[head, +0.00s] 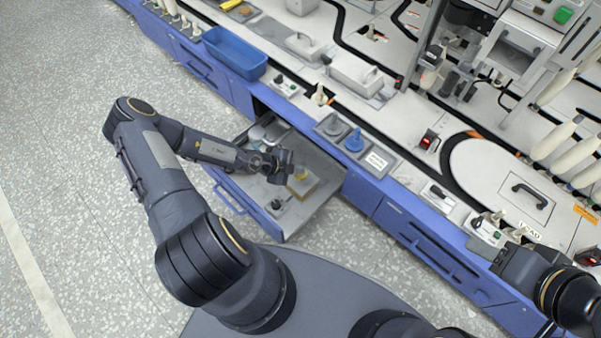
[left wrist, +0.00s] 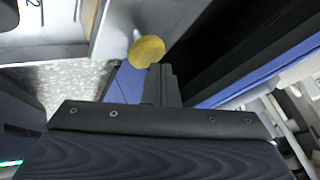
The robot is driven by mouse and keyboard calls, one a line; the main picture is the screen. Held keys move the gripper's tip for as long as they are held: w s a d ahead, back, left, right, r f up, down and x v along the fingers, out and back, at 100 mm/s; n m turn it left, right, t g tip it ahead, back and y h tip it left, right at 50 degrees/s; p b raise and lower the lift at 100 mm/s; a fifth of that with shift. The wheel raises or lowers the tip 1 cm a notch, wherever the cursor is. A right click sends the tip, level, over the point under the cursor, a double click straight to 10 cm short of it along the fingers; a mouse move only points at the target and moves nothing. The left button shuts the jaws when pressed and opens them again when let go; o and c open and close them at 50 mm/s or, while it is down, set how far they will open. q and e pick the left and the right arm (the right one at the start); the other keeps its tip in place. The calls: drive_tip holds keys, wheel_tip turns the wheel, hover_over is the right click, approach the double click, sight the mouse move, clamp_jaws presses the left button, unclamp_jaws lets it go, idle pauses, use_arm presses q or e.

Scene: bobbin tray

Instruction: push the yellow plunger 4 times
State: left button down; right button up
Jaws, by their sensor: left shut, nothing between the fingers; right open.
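The yellow plunger (head: 301,173) stands on a tan block (head: 303,188) inside the open drawer (head: 322,203). In the left wrist view its round yellow top (left wrist: 146,50) shows on a pale stem, just beyond the fingertips. My left gripper (head: 288,171) is over the drawer, close beside the plunger on its left; its fingers are shut and empty (left wrist: 160,72). Whether they touch the plunger's top cannot be told. My right gripper (head: 503,262) is at the lower right over the bench edge, far from the plunger; it is open, its fingers small and dark.
The drawer also holds a small dark-knobbed item (head: 277,204) near its front and a round grey item (head: 258,133) at the back left.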

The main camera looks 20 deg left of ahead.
use_arm(q)
drive_tip(key=shift+f+b, duration=0.6)
drive_tip(key=shift+f, duration=0.3)
idle(0.5)
idle(0.4)
drive_tip(key=shift+r+p, duration=1.35)
drive_tip(key=shift+r, duration=0.05)
drive_tip(key=shift+r, duration=0.1)
wheel_tip(320, 180, up, 5)
drive_tip(key=p, duration=0.5)
idle(1.7)
